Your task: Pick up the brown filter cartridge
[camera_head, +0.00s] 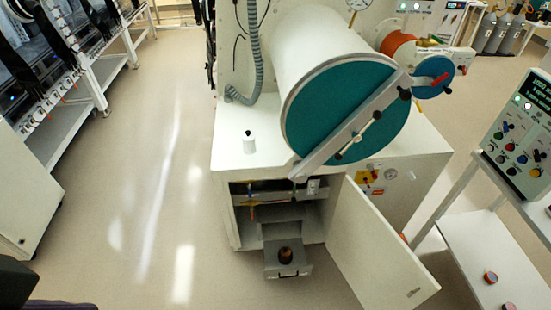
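A small dark brown cylinder (285,256), which looks like the brown filter cartridge, stands in a pulled-out grey drawer (297,270) low in the white cabinet (238,190). The drawer juts out of the open cabinet front near the floor. The top of the cylinder shows above the drawer's front. The cabinet door (372,250) is swung open to the right of the drawer. Neither of my grippers is in view.
A large white chamber with a teal round door (330,115) and a grey bar sits on the cabinet. A control panel (520,135) and shelf (490,250) are at right. The floor (150,200) at left is clear.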

